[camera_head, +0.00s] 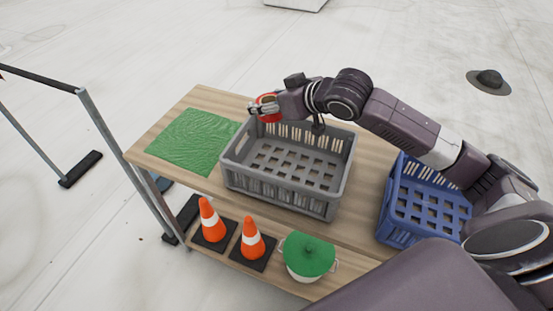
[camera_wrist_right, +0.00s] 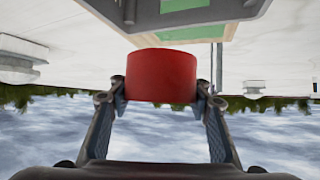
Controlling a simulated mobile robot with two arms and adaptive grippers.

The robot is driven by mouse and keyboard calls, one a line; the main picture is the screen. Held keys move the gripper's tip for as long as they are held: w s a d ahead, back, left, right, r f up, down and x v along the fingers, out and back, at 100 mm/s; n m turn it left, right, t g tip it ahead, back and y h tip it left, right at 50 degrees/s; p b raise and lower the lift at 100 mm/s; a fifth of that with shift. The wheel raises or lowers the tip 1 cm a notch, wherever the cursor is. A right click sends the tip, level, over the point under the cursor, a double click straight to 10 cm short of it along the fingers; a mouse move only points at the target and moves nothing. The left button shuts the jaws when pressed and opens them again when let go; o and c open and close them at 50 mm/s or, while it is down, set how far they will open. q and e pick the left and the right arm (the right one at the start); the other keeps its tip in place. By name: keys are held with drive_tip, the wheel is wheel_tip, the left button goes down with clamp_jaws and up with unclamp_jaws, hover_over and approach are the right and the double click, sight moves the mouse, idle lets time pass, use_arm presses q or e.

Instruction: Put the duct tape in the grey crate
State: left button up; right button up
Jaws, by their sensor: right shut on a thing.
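The duct tape is a red roll (camera_head: 268,105), held at the back left part of the grey crate (camera_head: 348,165) in the head view. My right gripper (camera_head: 265,107) is shut on it. In the right wrist view the red roll (camera_wrist_right: 161,76) sits between the two fingers of the gripper (camera_wrist_right: 161,92). The grey crate's floor shows bare in the head view. The roll appears near the crate's back rim; its exact height above the rim is hard to tell. My left gripper is not in view.
A green mat (camera_head: 190,140) lies on the wooden table left of the grey crate. A blue crate (camera_head: 428,205) stands to the right. Two orange cones (camera_head: 211,222) and a green-lidded pot (camera_head: 307,256) stand on a lower board in front. A metal rail (camera_head: 128,160) rises at left.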

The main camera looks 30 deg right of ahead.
wheel_tip(320, 180, down, 17)
drive_tip(key=shift+f+p, duration=0.1)
drive_tip(key=shift+p, duration=0.2)
drive_tip(key=shift+f, duration=0.6)
drive_tip(key=o, duration=1.5)
drive_tip(key=shift+c, duration=0.2)
drive_tip(key=shift+r, duration=0.1)
